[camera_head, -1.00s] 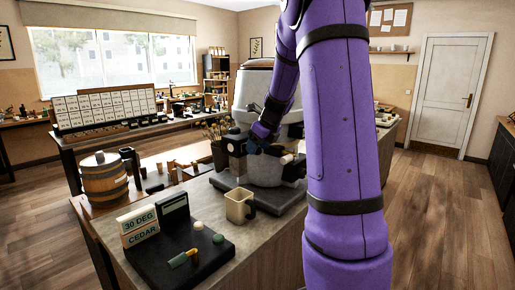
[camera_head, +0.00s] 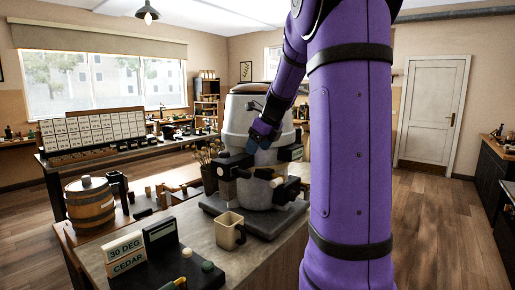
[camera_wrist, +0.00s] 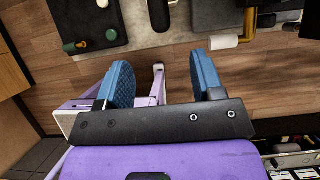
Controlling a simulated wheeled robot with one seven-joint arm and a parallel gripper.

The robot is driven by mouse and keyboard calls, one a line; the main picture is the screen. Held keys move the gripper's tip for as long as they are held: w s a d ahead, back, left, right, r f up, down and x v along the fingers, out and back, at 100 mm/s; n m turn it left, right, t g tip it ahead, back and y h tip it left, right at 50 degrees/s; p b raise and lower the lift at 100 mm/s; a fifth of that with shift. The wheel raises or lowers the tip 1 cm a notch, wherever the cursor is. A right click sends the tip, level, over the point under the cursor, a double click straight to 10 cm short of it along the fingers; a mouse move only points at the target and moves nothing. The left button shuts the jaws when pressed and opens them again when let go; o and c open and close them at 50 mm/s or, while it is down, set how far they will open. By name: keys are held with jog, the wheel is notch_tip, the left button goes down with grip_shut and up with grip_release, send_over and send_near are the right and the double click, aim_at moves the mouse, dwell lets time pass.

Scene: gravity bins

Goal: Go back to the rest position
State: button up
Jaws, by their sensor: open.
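My gripper shows in the wrist view (camera_wrist: 162,85) with its two blue fingers spread apart and nothing between them. Below the fingers in that view is wooden floor, with the edge of the bench top beyond. In the head view my gripper (camera_head: 257,143) is small, in front of the grey urn-like vessel (camera_head: 243,108); I cannot tell whether it touches it. My purple arm covers much of the right middle of the head view and hides part of the bench.
The bench (camera_head: 205,235) carries a beige mug (camera_head: 228,232), a black panel with a "30 DEG CEDAR" sign (camera_head: 126,256) and a green-and-yellow handle (camera_head: 174,284). A wooden barrel (camera_head: 90,208) stands at left. Open floor (camera_head: 430,220) lies at right, before a white door (camera_head: 431,110).

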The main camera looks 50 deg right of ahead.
dwell(0.3)
jog(key=s+a+r+n, duration=0.1)
jog(key=s+a+n, duration=0.3)
jog(key=a+n, duration=0.45)
jog(key=s+a+r+n, duration=0.2)
jog(key=s+a+n, duration=0.2)
jog(key=a+n, duration=0.5)
jog(key=s+a+f+n, duration=0.4)
jog(key=s+a+n, duration=0.9)
jog(key=n, duration=0.4)
jog(key=shift+s+n, duration=0.35)
jog(key=shift+s, duration=0.15)
jog(key=shift+f, duration=0.1)
